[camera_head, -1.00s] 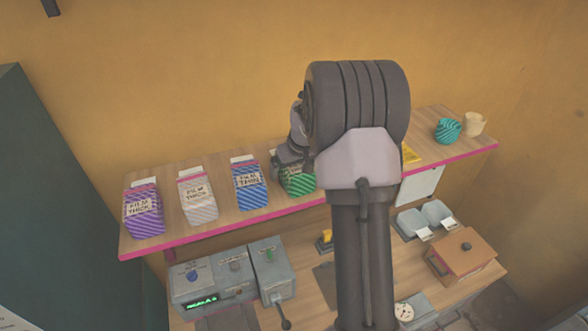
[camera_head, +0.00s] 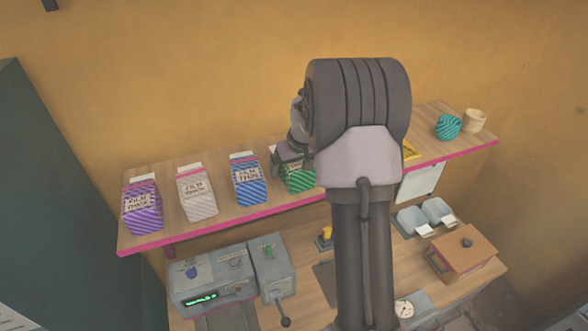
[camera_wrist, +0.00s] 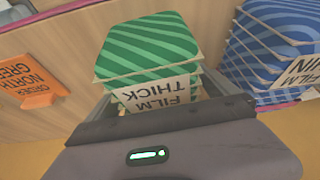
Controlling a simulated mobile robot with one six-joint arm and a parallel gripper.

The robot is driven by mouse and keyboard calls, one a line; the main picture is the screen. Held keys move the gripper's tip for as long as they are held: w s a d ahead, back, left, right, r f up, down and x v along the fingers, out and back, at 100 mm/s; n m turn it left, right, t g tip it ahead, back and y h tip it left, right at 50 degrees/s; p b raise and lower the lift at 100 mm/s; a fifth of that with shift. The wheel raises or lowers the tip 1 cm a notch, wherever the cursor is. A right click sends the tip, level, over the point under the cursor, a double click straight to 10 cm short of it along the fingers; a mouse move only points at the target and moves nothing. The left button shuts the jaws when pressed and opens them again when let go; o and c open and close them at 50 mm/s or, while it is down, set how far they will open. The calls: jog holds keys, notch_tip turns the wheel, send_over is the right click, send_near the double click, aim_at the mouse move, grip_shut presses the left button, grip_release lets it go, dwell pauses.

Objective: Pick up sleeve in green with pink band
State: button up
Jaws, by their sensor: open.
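The green striped sleeve (camera_head: 298,178) stands on the upper shelf, partly hidden behind my arm in the head view. In the wrist view the green sleeve (camera_wrist: 150,45) fills the middle, with a label reading "FILM THICK" upside down. Its pink band cannot be made out clearly. My gripper (camera_head: 290,157) is at the top of the sleeve in the head view. It is open, and its wide dark edge (camera_wrist: 160,120) lies across the near side of the sleeve in the wrist view. Whether it touches the sleeve cannot be told.
On the shelf (camera_head: 220,215), blue (camera_head: 248,182), pale (camera_head: 197,194) and purple (camera_head: 142,208) sleeves stand left of the green one. An orange order card (camera_wrist: 33,85) lies near it. A teal object (camera_head: 448,127) and a beige cup (camera_head: 474,120) stand far right. Machines sit below.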

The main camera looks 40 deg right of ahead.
jog(key=c, duration=1.7)
